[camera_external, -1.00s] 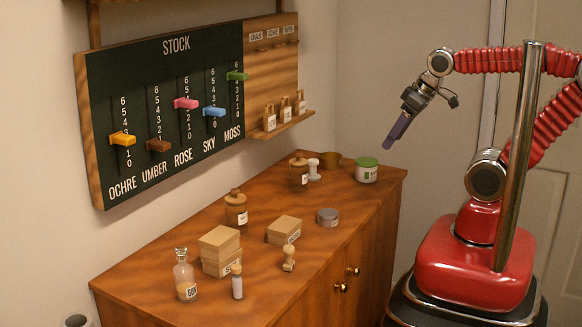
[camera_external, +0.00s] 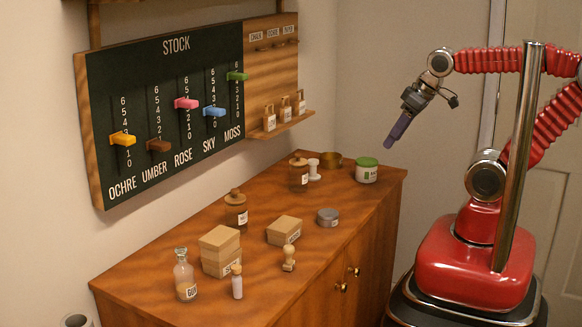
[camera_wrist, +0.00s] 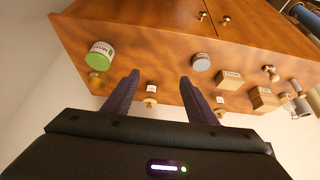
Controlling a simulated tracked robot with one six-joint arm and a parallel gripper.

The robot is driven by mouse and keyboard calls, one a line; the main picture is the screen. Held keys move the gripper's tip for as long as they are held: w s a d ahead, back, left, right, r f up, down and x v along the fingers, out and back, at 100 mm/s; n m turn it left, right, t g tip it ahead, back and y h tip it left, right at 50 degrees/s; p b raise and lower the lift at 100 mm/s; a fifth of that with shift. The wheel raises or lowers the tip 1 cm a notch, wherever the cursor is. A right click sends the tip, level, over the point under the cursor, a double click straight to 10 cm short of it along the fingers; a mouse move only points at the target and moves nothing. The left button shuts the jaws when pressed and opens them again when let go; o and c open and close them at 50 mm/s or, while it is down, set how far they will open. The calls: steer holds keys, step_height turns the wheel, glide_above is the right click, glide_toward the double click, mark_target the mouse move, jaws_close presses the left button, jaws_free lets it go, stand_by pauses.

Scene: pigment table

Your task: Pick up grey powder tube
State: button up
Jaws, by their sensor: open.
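The grey powder tube (camera_external: 237,285) is a small upright tube with a cork-coloured top and pale grey contents. It stands near the front left of the wooden cabinet top (camera_external: 270,255) in the external view. In the wrist view small items crowd the right edge, and I cannot surely tell the tube among them.
A wooden stamp (camera_external: 289,259), another box (camera_external: 285,230), a grey tin (camera_external: 327,218) and a green-lidded jar (camera_external: 367,171) stand farther right. The stock board (camera_external: 165,110) hangs on the wall behind.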

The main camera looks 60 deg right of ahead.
steer(key=shift+c, duration=1.2)
steer(key=shift+w, duration=0.1)
steer(key=w+a+f+n+t+y, duration=0.2)
steer(key=w+a+f+n, duration=0.1)
steer(key=w+a, duration=0.65)
steer(key=w+a+f+n+t+y, duration=0.1)
steer(key=w+a+f+n+y, duration=0.15)
steer(key=w+a, duration=0.75)
steer(key=s+a+f+n+y, duration=0.1)
steer(key=s+a+f+y, duration=0.1)
steer(key=a, duration=0.8)
steer(key=s+a+f+n+y, duration=0.2)
steer(key=s+a+f, duration=0.2)
steer(key=a, duration=0.5)
steer(key=s+a+f+n+y, duration=0.2)
steer(key=s+a+f, duration=0.1)
steer(key=a, duration=0.7)
steer(key=shift+s+a+f+g+y, duration=0.15)
steer(key=shift+s+a+f, duration=0.05)
steer(key=shift+f, duration=0.15)
steer(key=shift+s+a+f+g+y, duration=0.1)
steer(key=shift+s+a+f+g, duration=0.1)
steer(key=shift+f, duration=0.15)
